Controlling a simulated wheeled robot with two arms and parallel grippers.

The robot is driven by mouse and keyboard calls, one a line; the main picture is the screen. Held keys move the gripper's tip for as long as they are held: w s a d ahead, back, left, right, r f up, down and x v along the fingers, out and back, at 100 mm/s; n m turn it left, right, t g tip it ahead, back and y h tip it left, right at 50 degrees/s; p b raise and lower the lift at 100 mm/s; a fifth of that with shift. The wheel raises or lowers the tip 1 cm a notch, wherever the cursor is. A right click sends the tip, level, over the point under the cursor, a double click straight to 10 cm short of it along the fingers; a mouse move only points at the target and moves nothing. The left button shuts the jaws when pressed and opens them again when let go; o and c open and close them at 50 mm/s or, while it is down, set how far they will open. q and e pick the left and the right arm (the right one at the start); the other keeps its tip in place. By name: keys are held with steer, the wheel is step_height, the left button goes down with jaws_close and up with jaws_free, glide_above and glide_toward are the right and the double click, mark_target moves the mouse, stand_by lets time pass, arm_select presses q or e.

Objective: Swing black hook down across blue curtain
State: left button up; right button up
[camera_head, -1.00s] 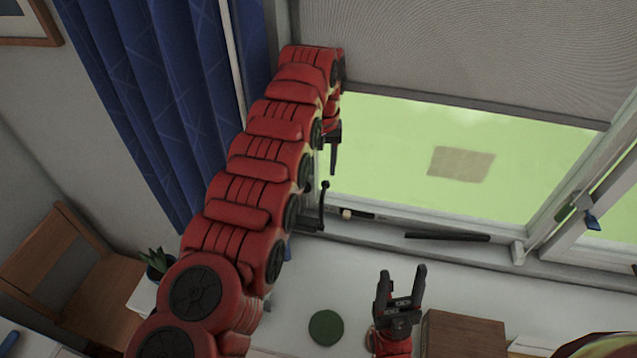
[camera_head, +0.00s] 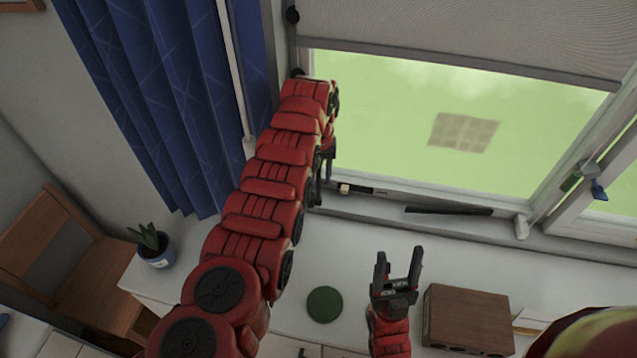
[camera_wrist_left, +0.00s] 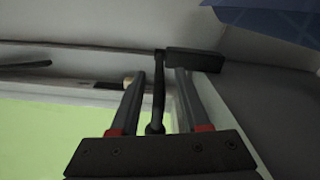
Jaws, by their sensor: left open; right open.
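In the head view only a dark part of this gripper (camera_head: 328,163) shows past the arm. The blue curtain (camera_head: 165,95) hangs in folds left of the window, and its edge shows in the wrist view (camera_wrist_left: 275,18). My right gripper (camera_head: 398,268) is open and empty above the white surface.
A grey blind (camera_head: 480,40) covers the top of the window. A black bar (camera_head: 447,211) lies on the sill. A potted plant (camera_head: 152,247), a green disc (camera_head: 324,304) and a brown box (camera_head: 468,318) stand on the white surface. A wooden chair (camera_head: 65,270) is at left.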

arm_select(q)
step_height(320, 180, down, 3)
steer(key=shift+w+r+b, duration=0.1)
steer(key=shift+b, duration=0.3)
steer(key=shift+r, duration=0.1)
jaws_close()
stand_by(1.0)
